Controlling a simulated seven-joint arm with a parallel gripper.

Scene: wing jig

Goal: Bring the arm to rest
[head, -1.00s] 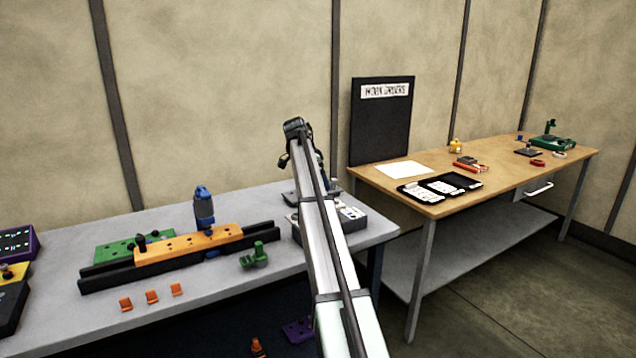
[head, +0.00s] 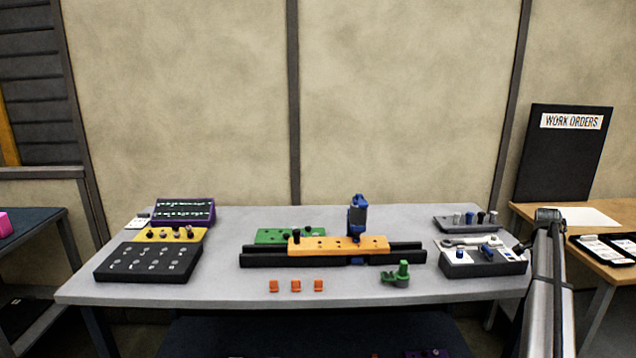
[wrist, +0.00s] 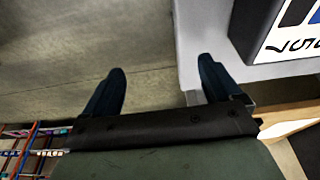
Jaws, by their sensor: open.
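My arm (head: 545,285) rises at the right of the head view, in front of the bench's right end. Its end is hidden there, so the gripper does not show in that view. In the wrist view my gripper (wrist: 161,68) has its two dark blue fingers wide apart with nothing between them. Below the fingers I see the floor and a pale grey bench edge. A tray with printed characters (wrist: 290,35) lies at the upper right of that view, apart from the fingers.
The grey bench (head: 190,290) carries an orange bar (head: 330,245) on a black rail, a blue tool (head: 357,215), a green clamp (head: 398,275), small orange clips (head: 296,286) and a black tray (head: 145,262). A wooden table (head: 525,210) with a work-orders board (head: 562,150) stands right.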

